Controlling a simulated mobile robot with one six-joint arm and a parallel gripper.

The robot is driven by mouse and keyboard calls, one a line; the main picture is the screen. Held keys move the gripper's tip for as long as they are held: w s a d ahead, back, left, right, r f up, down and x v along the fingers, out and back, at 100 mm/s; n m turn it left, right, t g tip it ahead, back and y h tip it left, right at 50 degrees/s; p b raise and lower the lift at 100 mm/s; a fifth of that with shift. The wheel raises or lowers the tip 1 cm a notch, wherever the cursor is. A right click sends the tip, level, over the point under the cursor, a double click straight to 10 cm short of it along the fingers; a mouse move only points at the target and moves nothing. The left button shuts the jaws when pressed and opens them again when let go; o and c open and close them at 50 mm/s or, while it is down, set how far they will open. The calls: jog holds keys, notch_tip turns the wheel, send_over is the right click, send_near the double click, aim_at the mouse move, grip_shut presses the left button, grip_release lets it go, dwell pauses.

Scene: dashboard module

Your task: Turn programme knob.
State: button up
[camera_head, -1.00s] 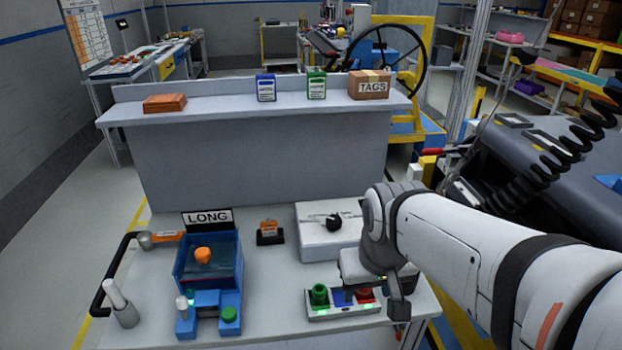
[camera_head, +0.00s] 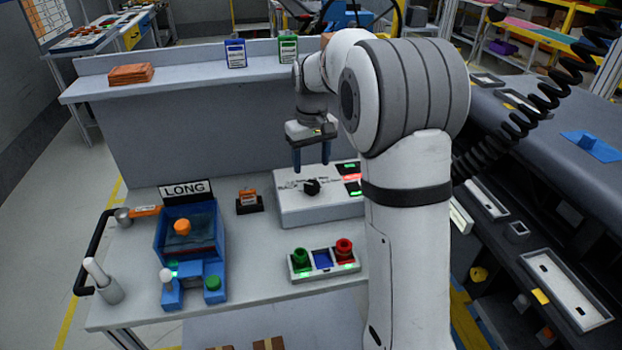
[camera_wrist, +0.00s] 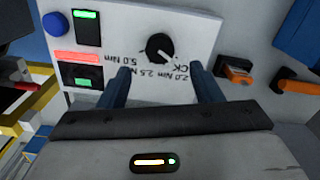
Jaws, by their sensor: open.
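The programme knob (camera_head: 312,187) is a black pointer knob on top of a white box (camera_head: 288,211), in the middle of the bench. In the wrist view the knob (camera_wrist: 160,47) sits ahead of the fingertips, with printed torque labels such as 5.0 Nm and 2.0 Nm beside it. My gripper (camera_head: 312,168) hangs fingers-down above the box, just behind the knob in the head view. Its two blue fingers (camera_wrist: 160,80) are apart and empty, and the knob shows in the gap beyond them. No contact with the knob shows.
The box also carries a green display and a red lit bar (camera_wrist: 76,57). In front is a panel with green, blue and red buttons (camera_head: 323,260). A blue fixture (camera_head: 194,239) stands left, under a LONG sign (camera_head: 186,190). A small orange item (camera_head: 249,200) stands beside the box.

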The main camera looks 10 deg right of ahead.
aim_at(312, 184)
notch_tip(312, 184, down, 7)
jog(key=shift+r, duration=0.15)
jog(key=c, duration=1)
